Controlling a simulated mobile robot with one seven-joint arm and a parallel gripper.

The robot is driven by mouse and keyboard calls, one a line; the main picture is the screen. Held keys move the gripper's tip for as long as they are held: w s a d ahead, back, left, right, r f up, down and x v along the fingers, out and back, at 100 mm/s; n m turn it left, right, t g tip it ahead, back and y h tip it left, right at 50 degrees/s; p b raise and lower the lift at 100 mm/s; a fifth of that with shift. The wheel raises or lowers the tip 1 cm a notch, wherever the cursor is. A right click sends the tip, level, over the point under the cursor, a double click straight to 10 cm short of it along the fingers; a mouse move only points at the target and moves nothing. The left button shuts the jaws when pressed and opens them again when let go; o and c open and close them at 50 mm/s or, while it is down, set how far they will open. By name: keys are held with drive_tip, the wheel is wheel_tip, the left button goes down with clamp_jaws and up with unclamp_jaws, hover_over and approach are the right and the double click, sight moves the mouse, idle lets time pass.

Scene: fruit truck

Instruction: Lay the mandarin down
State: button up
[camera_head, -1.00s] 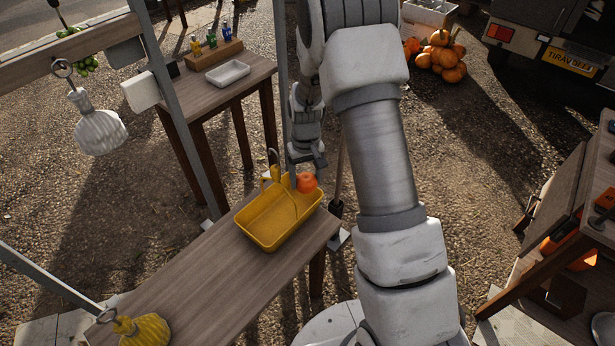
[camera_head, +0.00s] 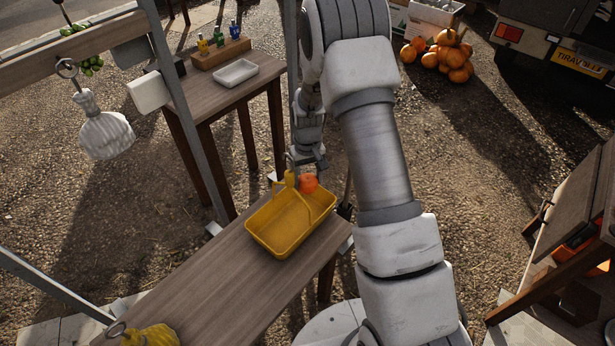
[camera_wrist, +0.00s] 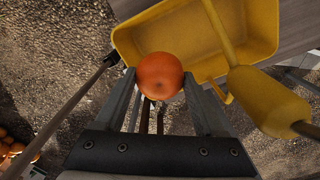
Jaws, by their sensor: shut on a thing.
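The orange mandarin (camera_head: 308,183) is at the far end of a yellow basket in the head view. In the wrist view the mandarin (camera_wrist: 159,75) sits between my two fingertips. My gripper (camera_head: 307,172) is shut on it; the gripper also shows in the wrist view (camera_wrist: 160,82). The yellow basket (camera_head: 283,247) stands on a wooden table (camera_head: 215,290). In the wrist view the basket (camera_wrist: 125,42) lies just beyond the mandarin, which overlaps its near rim. I cannot tell whether the mandarin touches the basket.
A yellow handle-like part (camera_wrist: 265,100) is close to my right finger in the wrist view. A metal post (camera_head: 187,110) rises left of the basket. A farther table (camera_head: 215,100) holds a white tray (camera_head: 235,73). The left part of the near table is mostly bare.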

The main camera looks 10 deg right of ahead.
drive_tip(key=shift+f+b, duration=3.05)
drive_tip(key=shift+f, duration=1.4)
drive_tip(key=shift+f+b, duration=0.8)
drive_tip(key=shift+f, duration=0.2)
drive_tip(key=o, duration=1.5)
drive_tip(key=shift+r+p, duration=4)
drive_tip(key=shift+r, duration=2.55)
drive_tip(key=shift+d, duration=0.1)
